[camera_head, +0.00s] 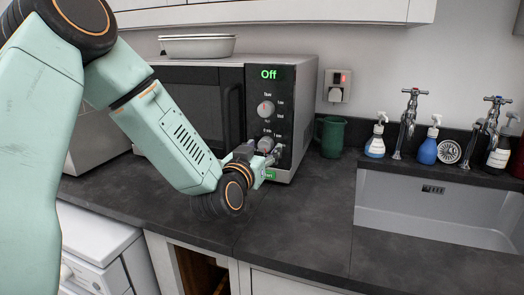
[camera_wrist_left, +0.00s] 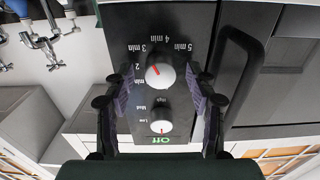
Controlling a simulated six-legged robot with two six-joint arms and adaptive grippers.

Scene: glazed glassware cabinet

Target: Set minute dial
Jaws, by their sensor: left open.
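The microwave (camera_head: 283,82) stands on the dark counter, its display reading "Off". The minute dial (camera_head: 265,144) is the lower white knob on its panel. In the wrist view, which is upside down, the minute dial (camera_wrist_left: 160,72) has a red mark pointing near the 2 label. The Low/Med/High dial (camera_wrist_left: 160,121) is the other knob; it is the upper one in the head view (camera_head: 265,108). My left gripper (camera_head: 268,155) is at the panel, jaws open. Its fingers (camera_wrist_left: 158,90) lie either side of the minute dial; I cannot tell if they touch it. My right gripper is not in view.
The microwave's door handle (camera_wrist_left: 243,70) is close beside one finger in the wrist view. A green start button (camera_head: 270,174) is below the dials. A green mug (camera_head: 331,137) stands right of the microwave, before the sink (camera_head: 440,207). The front counter (camera_head: 310,225) is clear.

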